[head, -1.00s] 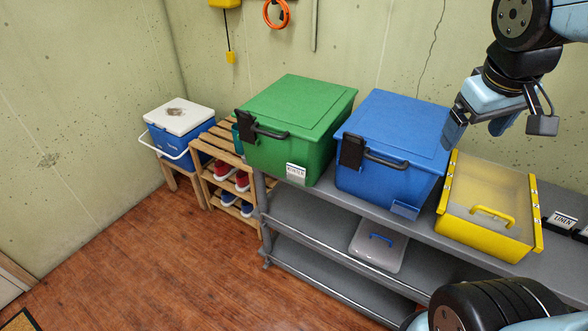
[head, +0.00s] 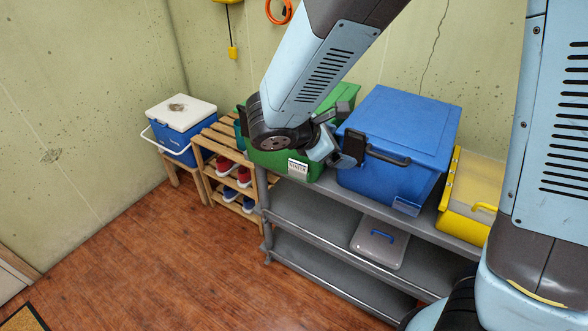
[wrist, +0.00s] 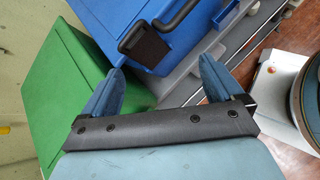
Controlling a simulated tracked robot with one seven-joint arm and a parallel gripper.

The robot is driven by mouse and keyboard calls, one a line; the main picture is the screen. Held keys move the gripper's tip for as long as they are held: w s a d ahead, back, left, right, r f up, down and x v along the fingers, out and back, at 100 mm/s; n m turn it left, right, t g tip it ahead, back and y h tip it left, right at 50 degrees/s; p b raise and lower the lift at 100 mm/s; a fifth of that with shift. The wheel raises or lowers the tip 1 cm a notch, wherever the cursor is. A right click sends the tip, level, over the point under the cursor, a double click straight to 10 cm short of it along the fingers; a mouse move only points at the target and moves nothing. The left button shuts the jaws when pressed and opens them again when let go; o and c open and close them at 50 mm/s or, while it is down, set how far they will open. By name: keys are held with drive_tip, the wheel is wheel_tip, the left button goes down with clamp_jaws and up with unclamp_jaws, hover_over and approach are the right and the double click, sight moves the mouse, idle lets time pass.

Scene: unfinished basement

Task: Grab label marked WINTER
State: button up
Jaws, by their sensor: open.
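The white label marked WINTER (head: 298,168) is on the lower front of the green bin (head: 346,93), near its right corner. My gripper (head: 330,135) is open and empty, just right of and above the label, near the gap between the green bin and the blue bin (head: 412,120). My arm covers much of the green bin's front and lid in the head view. In the wrist view, my open gripper's fingers (wrist: 162,72) point toward the gap, with the green bin (wrist: 62,95) on the left and the blue bin (wrist: 180,40) above. I cannot make out the label there.
The blue bin has a black latch (head: 353,146) close to my gripper and a blue label holder (head: 406,206). A yellow-edged bin (head: 465,215) stands at right on the grey shelf unit (head: 310,213). A slatted shoe rack (head: 208,150) and cooler (head: 180,125) stand left.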

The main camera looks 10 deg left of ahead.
sight(297, 164)
drive_tip(key=s+a+f+n+t+y, duration=0.1)
drive_tip(key=s+a+f+n+t, duration=0.15)
drive_tip(key=a+f+n, duration=0.35)
drive_tip(key=s+a+f+n+t+y, duration=0.2)
drive_tip(key=a+n+t, duration=0.1)
drive_tip(key=a, duration=0.5)
drive_tip(key=x, duration=0.8)
drive_tip(key=f+x, duration=0.1)
drive_tip(key=x, duration=0.4)
drive_tip(key=shift+a+f, duration=0.1)
drive_tip(key=c, duration=1.1)
